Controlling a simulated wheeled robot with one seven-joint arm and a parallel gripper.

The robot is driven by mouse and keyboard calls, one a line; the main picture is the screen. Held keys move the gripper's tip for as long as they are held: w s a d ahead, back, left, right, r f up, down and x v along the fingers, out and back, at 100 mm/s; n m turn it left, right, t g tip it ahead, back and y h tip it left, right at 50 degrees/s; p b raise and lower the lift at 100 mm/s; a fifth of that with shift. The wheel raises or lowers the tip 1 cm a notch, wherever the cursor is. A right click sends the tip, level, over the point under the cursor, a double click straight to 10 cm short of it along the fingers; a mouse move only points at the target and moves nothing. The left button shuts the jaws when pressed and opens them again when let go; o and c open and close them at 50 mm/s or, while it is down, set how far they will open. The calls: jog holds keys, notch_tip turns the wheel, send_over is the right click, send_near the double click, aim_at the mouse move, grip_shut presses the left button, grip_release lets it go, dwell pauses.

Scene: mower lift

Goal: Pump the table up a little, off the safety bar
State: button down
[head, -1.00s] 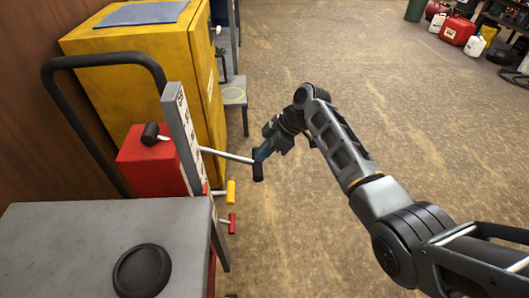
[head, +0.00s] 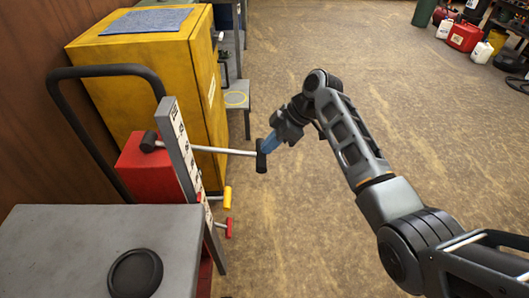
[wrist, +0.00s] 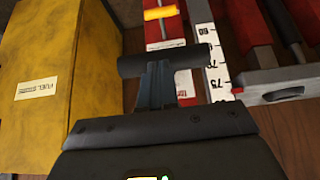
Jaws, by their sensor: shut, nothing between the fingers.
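The grey lift table (head: 60,235) is at the lower left in the head view. A pale metal pump lever (head: 220,151) reaches right from the upright post and ends in a black crosswise grip (head: 261,157). My gripper (head: 267,146) is at that grip, with its fingers shut and empty. In the wrist view the shut blue-grey fingers (wrist: 153,88) point at the black grip (wrist: 165,60) and overlap its underside; I cannot tell if they touch. The safety bar cannot be made out clearly.
A numbered scale post (head: 181,145) stands beside a red box (head: 145,170). A yellow handle (head: 227,198) and a red handle (head: 229,228) stick out below the lever. A yellow fuel cabinet (head: 140,80) stands behind.

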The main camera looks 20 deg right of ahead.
jog(key=v, duration=0.6)
jog(key=shift+d, duration=0.3)
jog(key=shift+d+f, duration=0.1)
dwell(0.4)
